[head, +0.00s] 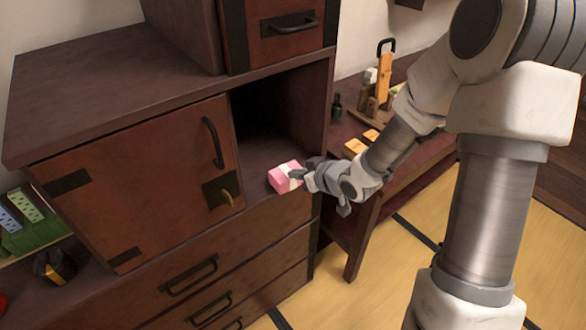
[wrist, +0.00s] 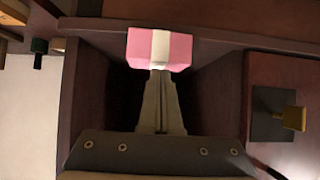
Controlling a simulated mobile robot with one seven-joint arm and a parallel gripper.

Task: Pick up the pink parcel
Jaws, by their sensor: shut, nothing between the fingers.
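The pink parcel (head: 284,178), a small block with a white band, sits at the front of the open cupboard compartment (head: 262,150). In the wrist view the parcel (wrist: 175,52) is at the top centre, just beyond my fingertips. My gripper (head: 299,174) reaches in from the right, its tips close beside the parcel. In the wrist view my gripper (wrist: 159,74) has its two fingers together, with nothing between them. The tips overlap the parcel's lower edge in that picture; I cannot tell whether they touch it.
A cupboard door (head: 135,185) with a black handle is left of the compartment; its brass latch (wrist: 293,118) shows at the right of the wrist view. Drawers (head: 215,290) lie below. A low side table (head: 430,165) with wooden items stands to the right. Compartment walls flank my fingers.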

